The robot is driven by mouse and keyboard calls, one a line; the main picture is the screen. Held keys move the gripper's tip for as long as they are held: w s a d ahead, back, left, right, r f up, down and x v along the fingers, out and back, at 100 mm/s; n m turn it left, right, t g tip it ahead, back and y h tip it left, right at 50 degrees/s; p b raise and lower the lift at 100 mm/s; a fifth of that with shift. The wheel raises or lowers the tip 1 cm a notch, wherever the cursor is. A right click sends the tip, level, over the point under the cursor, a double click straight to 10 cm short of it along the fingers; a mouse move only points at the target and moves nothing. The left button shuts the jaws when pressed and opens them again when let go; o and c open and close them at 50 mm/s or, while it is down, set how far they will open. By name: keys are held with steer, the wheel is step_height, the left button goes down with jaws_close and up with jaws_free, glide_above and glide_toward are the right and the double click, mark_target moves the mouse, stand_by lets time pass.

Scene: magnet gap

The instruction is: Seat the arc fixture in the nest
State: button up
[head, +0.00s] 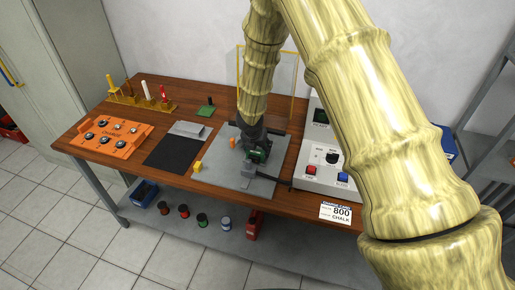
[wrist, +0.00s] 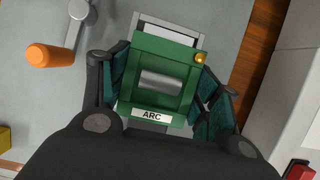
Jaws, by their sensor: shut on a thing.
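The arc fixture is a green block with a white ARC label, a grey cylinder across its middle and a small brass knob at one corner; it shows in the wrist view (wrist: 158,103) and, small, in the head view (head: 259,155). My gripper (wrist: 163,92) is shut on it, with a teal-padded finger on each side. In the head view my gripper (head: 257,148) is low over the grey plate (head: 222,178). Grey metal shows beyond and below the fixture in the wrist view, perhaps part of the nest. I cannot tell whether the fixture is seated or held just above.
An orange-handled lever (wrist: 50,55) stands left of the fixture. A yellow block (head: 197,167) is at the plate's left edge. A control box (head: 327,165) with red and blue buttons stands right. A black mat (head: 171,153) and orange panel (head: 110,133) lie left.

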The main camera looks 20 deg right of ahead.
steer(key=shift+w+f, duration=0.15)
steer(key=shift+f, duration=0.1)
steer(key=shift+r, duration=0.1)
steer(key=o, duration=1.5)
steer(key=shift+f, duration=0.2)
steer(key=shift+c, duration=0.2)
steer(key=v, duration=1.2)
steer(key=shift+r+b, duration=0.2)
steer(key=shift+b, duration=0.15)
